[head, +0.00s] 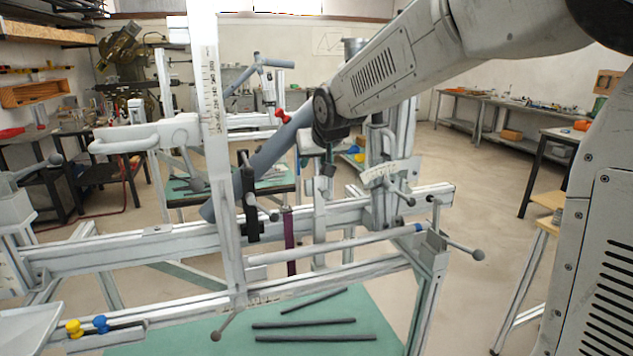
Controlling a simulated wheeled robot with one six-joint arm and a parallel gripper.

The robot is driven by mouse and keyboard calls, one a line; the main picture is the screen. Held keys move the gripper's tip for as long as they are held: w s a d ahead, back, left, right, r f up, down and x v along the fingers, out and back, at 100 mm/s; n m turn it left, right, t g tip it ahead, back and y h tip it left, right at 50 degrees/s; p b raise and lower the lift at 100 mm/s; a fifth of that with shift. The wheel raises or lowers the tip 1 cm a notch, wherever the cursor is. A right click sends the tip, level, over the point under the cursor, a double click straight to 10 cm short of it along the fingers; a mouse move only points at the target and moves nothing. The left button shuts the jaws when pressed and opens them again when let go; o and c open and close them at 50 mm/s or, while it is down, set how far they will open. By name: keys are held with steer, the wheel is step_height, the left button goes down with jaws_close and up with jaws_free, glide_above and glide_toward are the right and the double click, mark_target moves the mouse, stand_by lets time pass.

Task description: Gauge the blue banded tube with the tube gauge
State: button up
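A long grey tube (335,245) with a blue band (419,228) near its right end lies along the front of the frame jig (330,285). I take it for the blue banded tube. At the lower left, a light bar (110,338) carries a yellow knob and a blue knob; I cannot tell whether it is the tube gauge. My arm comes in from the upper right.
An upright scale post (210,110) and a thick slanted blue-grey tube (265,155) stand in front of my arm's reach on the left. Dark rods (305,323) lie on the green mat (230,345) below the jig. Benches line the right wall, with open floor between.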

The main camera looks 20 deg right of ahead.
mark_target(317, 171)
jaws_close()
steer(key=shift+s+r, duration=0.2)
steer(key=shift+s, duration=0.9)
steer(key=shift+s, duration=1.1)
